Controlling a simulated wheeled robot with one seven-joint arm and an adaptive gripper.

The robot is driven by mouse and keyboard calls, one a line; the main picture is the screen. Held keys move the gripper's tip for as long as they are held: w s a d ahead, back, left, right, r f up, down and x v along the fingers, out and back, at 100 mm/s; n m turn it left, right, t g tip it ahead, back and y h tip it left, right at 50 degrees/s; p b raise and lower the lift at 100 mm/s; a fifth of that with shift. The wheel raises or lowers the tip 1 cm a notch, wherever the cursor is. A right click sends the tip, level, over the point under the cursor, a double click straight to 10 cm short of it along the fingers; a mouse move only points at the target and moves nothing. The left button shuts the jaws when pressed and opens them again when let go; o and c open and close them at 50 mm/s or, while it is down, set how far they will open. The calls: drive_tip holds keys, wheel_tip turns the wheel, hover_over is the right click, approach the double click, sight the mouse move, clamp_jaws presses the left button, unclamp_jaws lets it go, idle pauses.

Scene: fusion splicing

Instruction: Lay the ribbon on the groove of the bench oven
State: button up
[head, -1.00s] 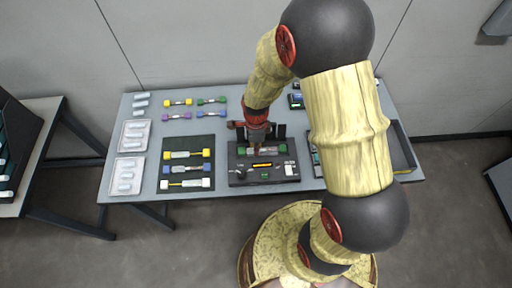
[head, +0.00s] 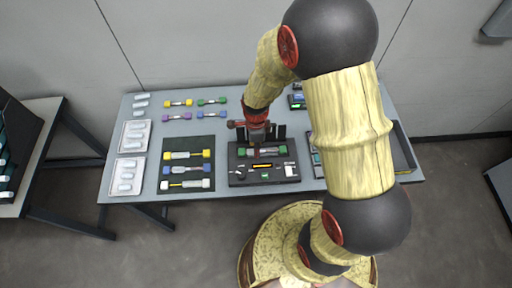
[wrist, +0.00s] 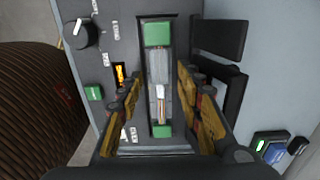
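The ribbon, with green end blocks and a pale sleeve in the middle, lies in the long groove of the bench oven (head: 236,176). In the wrist view the ribbon (wrist: 158,66) lies lengthwise in the dark slot, with coloured fibres showing near its lower end. The black oven (wrist: 88,64) carries a knob, an orange display and a green button. My gripper (wrist: 163,98) is open, its fingers on either side of the ribbon with gaps to it. In the head view my gripper (head: 257,150) is low over the oven and partly hides the ribbon (head: 279,151).
A dark mat (head: 186,141) with yellow, blue and white-ended ribbons lies left of the oven. Several more ribbons lie behind it. Trays of sleeves (head: 131,137) are at far left. A black open lid (wrist: 220,38) stands beside the groove. Devices and a dark tray (head: 403,147) are at right.

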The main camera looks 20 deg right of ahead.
drive_tip(key=s+r+n+t+p, duration=0.15)
drive_tip(key=r+n, duration=0.35)
drive_tip(key=r, duration=0.9)
drive_tip(key=s+r+n+t+p, duration=0.1)
drive_tip(key=s+r+n, duration=0.3)
drive_tip(key=r, duration=0.9)
drive_tip(key=s+r+n+t, duration=0.3)
drive_tip(key=s+r+n, duration=0.5)
drive_tip(key=r+n, duration=0.2)
drive_tip(key=n, duration=0.2)
drive_tip(key=shift+s+n, duration=0.3)
drive_tip(key=shift+f+b, duration=0.6)
drive_tip(key=shift+f, duration=0.05)
